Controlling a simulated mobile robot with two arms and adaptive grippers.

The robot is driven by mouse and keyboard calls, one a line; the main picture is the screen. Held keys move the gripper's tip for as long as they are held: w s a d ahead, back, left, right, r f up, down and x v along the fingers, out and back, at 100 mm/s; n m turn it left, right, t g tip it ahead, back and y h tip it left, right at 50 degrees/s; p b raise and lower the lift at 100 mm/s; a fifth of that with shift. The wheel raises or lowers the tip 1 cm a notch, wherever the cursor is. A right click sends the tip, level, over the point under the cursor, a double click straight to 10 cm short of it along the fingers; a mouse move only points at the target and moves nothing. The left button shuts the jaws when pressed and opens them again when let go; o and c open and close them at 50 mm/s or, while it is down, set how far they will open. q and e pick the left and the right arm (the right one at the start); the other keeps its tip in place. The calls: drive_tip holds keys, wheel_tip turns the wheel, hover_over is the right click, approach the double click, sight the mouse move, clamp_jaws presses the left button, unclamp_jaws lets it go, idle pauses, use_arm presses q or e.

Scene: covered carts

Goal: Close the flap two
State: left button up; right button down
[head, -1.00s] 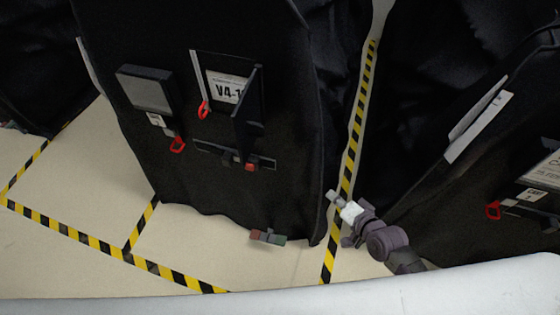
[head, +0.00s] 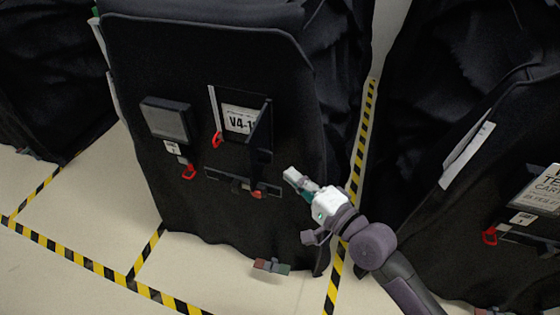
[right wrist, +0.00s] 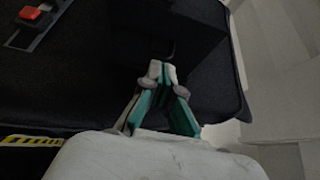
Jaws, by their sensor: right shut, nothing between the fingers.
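A black covered cart (head: 220,225) stands in the middle of the head view. On its front, a dark flap (head: 261,132) stands out from the cover at the right side of a white label reading "V4-1" (head: 238,121), the last character hidden. I take it for flap two. My right gripper (head: 290,173) is shut and empty, to the right of and a little below this flap, apart from it in the picture. In the right wrist view, the shut fingertips (right wrist: 161,68) are in front of a dark panel (right wrist: 180,25), probably the flap. My left gripper is out of view.
Below is a bar with a red catch (head: 258,193). Another covered cart (head: 420,235) stands at the right. Pale floor with yellow-black tape (head: 361,140) lies between the carts.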

sight(272, 159)
drive_tip(key=x, duration=0.5)
drive_tip(key=shift+p, duration=0.35)
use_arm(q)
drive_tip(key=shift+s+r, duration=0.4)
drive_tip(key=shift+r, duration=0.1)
use_arm(e)
drive_tip(key=shift+a, duration=0.1)
